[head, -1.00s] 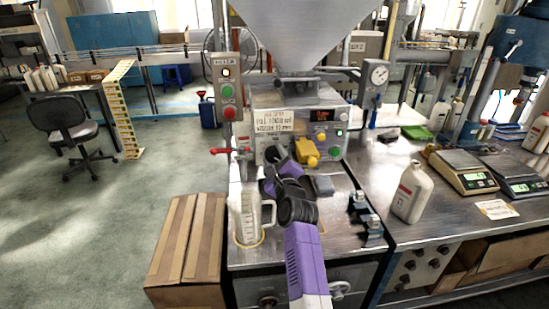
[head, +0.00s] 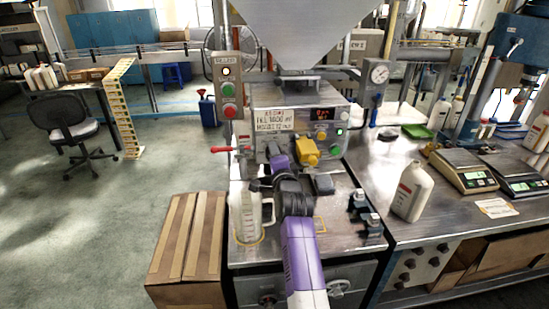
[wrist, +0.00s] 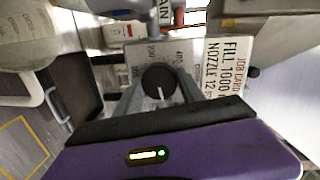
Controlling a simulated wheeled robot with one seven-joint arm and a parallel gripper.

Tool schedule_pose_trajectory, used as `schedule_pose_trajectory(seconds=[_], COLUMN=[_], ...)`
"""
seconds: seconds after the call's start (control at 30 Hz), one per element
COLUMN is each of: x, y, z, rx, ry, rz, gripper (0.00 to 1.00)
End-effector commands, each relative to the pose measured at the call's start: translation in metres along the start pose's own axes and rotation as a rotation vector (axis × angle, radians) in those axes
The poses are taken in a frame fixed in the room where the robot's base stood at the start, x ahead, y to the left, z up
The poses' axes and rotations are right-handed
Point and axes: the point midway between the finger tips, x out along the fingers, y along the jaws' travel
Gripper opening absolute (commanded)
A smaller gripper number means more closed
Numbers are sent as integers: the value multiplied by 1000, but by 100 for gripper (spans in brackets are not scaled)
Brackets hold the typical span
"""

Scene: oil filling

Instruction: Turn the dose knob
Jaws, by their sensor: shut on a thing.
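The dose knob (wrist: 159,79) is a round black dial with a white pointer line, on the front panel of the filling machine. In the wrist view the pointer runs down towards the bottom of the picture. My gripper (wrist: 160,88) has one grey finger on each side of the knob and is shut on it. In the head view my purple and black arm reaches up to the panel, and the knob is mostly hidden by it. A card (head: 273,121) reading "fill 1000" and "nozzle 12" is fixed above the knob; it also shows in the wrist view (wrist: 228,65).
A clear measuring jug (head: 247,220) stands left of my arm. A yellow part (head: 306,151) and a red-handled valve (head: 223,149) flank the knob area. A white bottle (head: 412,192) and scales (head: 463,172) stand on the right bench. A cardboard box (head: 188,238) is at lower left.

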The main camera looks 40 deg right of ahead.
Motion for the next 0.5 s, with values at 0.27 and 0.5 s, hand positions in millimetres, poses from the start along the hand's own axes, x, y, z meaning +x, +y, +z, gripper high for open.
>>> schedule_pose_trajectory(seconds=[0.27,0.5], x=[0,0], y=[4,5], z=[2,2], rx=[-264,-491], ry=[15,31], rz=[20,36], gripper=[6,6])
